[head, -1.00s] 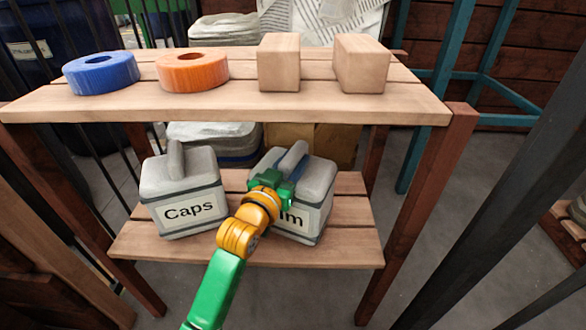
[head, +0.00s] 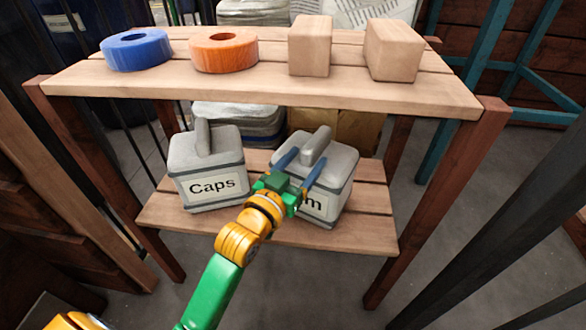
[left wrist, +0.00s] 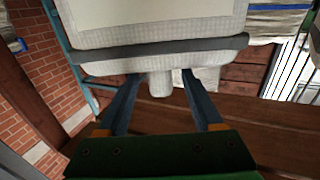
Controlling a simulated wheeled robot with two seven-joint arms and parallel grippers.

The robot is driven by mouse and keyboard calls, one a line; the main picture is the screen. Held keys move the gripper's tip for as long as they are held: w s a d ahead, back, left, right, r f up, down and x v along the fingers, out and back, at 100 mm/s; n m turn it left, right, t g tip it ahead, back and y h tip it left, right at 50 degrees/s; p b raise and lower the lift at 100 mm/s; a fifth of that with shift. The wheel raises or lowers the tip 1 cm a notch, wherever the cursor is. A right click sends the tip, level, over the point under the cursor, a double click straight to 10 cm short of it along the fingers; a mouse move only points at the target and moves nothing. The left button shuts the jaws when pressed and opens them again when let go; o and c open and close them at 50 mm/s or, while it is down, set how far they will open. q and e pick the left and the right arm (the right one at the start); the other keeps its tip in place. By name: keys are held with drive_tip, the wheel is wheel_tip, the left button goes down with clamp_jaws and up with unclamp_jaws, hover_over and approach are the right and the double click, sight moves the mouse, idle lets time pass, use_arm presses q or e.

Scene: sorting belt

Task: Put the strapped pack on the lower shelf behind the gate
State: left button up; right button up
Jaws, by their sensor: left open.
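Two grey packs with dark straps and top handles sit on the lower shelf (head: 240,233). The left pack (head: 197,159) is labelled "Caps". The right pack (head: 341,165) has a label partly hidden by my gripper, with only a final "m" readable. Contact cannot be told. My right gripper is out of view.
The upper shelf (head: 260,93) overhangs the packs. It holds a blue ring (head: 137,55), an orange ring (head: 223,54) and two wooden blocks (head: 310,48) (head: 394,52). Dark bars stand at left and a dark post (head: 500,225) at right. Table legs flank the lower shelf.

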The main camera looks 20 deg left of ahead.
use_arm(q)
drive_tip(key=s, duration=0.6)
drive_tip(key=shift+a+p, duration=0.3)
drive_tip(key=shift+a, duration=0.05)
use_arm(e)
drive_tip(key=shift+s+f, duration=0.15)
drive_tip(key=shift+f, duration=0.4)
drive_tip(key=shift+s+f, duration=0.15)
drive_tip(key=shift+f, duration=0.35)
use_arm(q)
drive_tip(key=shift+s, duration=0.1)
